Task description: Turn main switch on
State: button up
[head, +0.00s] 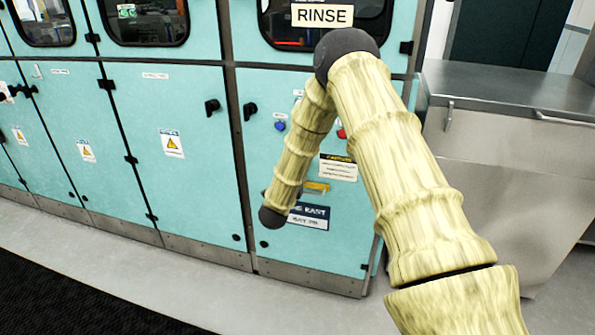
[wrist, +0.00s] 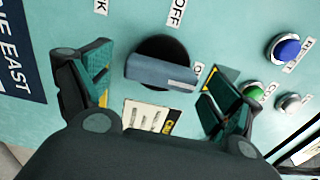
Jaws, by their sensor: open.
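The main switch appears in the wrist view as a black round rotary knob with a blue-grey handle (wrist: 162,73). The handle lies crosswise, sloping slightly down to the right, with a pale mark at its right end. A label reading OFF (wrist: 178,12) is above the knob. Another label beginning with O (wrist: 198,68) is beside its right end, partly hidden. My gripper (wrist: 157,88) is open, one finger left of the handle and one right, with gaps to both. Whether the fingertips reach the handle's depth I cannot tell.
Blue (wrist: 286,48), green (wrist: 253,90) and silver (wrist: 290,103) buttons sit right of the right finger. A caution label (wrist: 150,117) is below the knob. The teal cabinet (head: 190,195) has several black latches; a metal counter (head: 510,90) stands right.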

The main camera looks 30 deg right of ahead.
jog(key=v, duration=1)
jog(key=s+a+f+n+y, duration=0.4)
jog(key=a+f+n, duration=0.1)
jog(key=f, duration=0.3)
jog(key=s+a+f+n+y, duration=0.35)
jog(key=f+n, duration=0.25)
jog(key=f, duration=0.2)
jog(key=s+a+f+n+g+y, duration=0.2)
jog(key=s+a+f+n, duration=0.15)
jog(key=s, duration=0.25)
jog(key=s+a+f+n+g+y, duration=0.1)
jog(key=s+a+f+n+g, duration=0.15)
jog(key=s+f, duration=0.35)
jog(key=s+a+f+n+g+y, duration=0.2)
jog(key=s+a+f+n, duration=0.15)
jog(key=s, duration=0.35)
jog(key=s+a+f+n+g+y, duration=0.15)
jog(key=s+n+g, duration=0.45)
jog(key=s, duration=1.3)
notch_tip(320, 180, up, 14)
jog(key=n+p, duration=0.1)
jog(key=p, duration=1.3)
jog(key=shift+a+t, duration=0.3)
jog(key=shift+t, duration=0.05)
jog(key=shift+f, duration=0.15)
